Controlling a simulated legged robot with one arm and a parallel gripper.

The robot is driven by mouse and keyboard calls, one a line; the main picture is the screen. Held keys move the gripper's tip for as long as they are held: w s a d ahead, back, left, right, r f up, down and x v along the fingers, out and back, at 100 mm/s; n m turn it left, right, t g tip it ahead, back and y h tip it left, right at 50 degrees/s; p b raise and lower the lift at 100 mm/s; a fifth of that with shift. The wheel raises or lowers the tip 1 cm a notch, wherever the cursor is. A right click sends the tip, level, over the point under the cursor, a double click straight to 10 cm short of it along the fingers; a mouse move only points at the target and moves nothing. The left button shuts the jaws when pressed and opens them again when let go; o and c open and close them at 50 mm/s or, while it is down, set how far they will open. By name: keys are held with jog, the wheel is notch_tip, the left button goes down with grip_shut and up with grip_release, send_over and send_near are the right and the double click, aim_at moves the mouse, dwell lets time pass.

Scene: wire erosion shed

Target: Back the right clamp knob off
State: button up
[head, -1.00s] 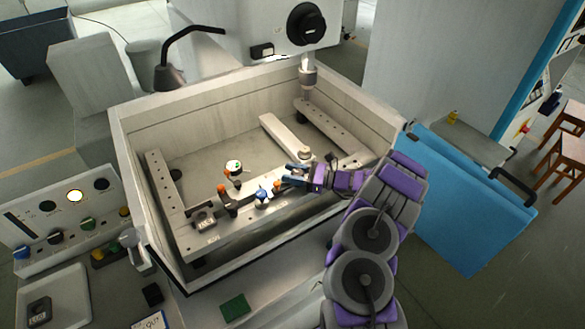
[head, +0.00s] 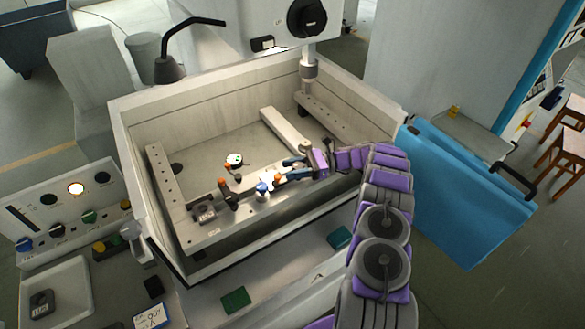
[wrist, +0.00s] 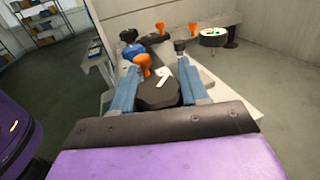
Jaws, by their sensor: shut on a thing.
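In the wrist view a dark, many-sided knob (wrist: 158,95) with a white pointer mark sits between the two blue fingers of my gripper (wrist: 160,76). The fingers are shut on it from both sides. An orange upright piece (wrist: 143,64) stands just beyond the knob, with a blue knob (wrist: 133,51) behind it. In the head view my gripper (head: 285,170) is low over the right part of the front clamp rail (head: 235,228). An orange piece (head: 278,179) and the blue knob (head: 262,187) are left of it. The held knob is hard to make out there.
The tank's walls (head: 195,98) surround the work area. A round white part (head: 234,159) stands behind the rail. A lamp (head: 168,70) hangs over the left back wall and a machine head (head: 308,68) above the rear. A blue door panel (head: 465,195) is at right.

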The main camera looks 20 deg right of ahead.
jog(key=shift+r+n+g, duration=0.1)
jog(key=shift+n+g, duration=0.2)
jog(key=shift+g, duration=0.2)
dwell(0.3)
jog(key=o, duration=1.1)
jog(key=shift+d, duration=0.2)
jog(key=shift+c, duration=0.2)
jog(key=shift+a, duration=0.1)
